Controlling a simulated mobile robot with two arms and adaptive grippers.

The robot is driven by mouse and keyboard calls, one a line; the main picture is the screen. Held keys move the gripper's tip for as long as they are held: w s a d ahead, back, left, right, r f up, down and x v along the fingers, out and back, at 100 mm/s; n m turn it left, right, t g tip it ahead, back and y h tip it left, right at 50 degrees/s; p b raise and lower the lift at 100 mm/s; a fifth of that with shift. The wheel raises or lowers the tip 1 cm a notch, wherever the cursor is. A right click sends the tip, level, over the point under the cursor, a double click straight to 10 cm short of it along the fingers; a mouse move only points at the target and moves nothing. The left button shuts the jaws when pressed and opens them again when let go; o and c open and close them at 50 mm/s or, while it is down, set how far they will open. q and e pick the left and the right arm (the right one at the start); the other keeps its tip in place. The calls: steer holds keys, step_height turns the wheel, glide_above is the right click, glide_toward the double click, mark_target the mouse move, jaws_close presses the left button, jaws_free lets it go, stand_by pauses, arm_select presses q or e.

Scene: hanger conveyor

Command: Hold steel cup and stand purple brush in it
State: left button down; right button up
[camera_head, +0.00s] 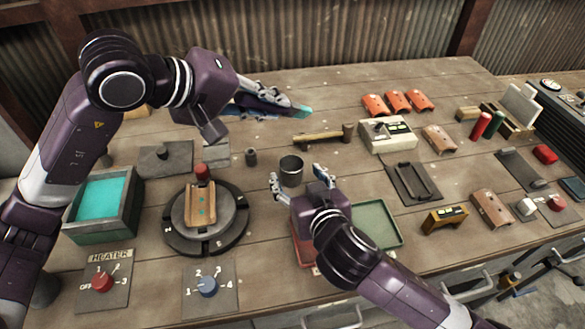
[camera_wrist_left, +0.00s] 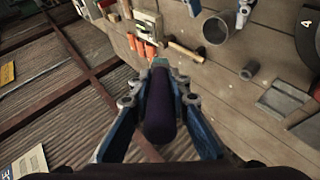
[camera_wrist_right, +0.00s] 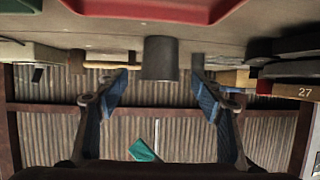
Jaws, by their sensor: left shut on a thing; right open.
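The steel cup (camera_head: 291,170) stands upright on the bench in the head view. It also shows in the left wrist view (camera_wrist_left: 215,30) and right wrist view (camera_wrist_right: 160,58). My left gripper (camera_head: 272,106) is shut on the purple brush (camera_wrist_left: 160,112), held above the bench, up and left of the cup in the head view. The brush's teal end (camera_head: 303,111) points right; the fingers hide part of the brush. My right gripper (camera_wrist_right: 160,82) is open at the cup's near side, one finger to each side; I cannot tell whether they touch it.
A wooden mallet (camera_head: 322,135) lies behind the cup. A round turntable (camera_head: 238,238) with a wooden piece stands left of it, and a small dark cylinder (camera_head: 251,157) is close by. A green tray (camera_head: 378,240) lies right of my right gripper. Bench behind the mallet is fairly clear.

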steer(key=shift+x, duration=2.7)
steer(key=shift+c, duration=0.5)
steer(key=c, duration=1.2)
steer(key=shift+c, duration=0.2)
arm_select(q)
steer(key=s+d+f+m+g+y, duration=0.1)
steer(key=d+f+m+g+y, duration=0.2)
steer(key=d, duration=0.4)
steer(key=w+a+r+n+g+y, duration=0.2)
steer(key=a, duration=0.1)
steer(key=w+a+n+y, duration=0.1)
steer(key=shift+a+r+g+y, duration=0.2)
steer(key=shift+r+g+y, duration=0.2)
step_height(320, 180, down, 10)
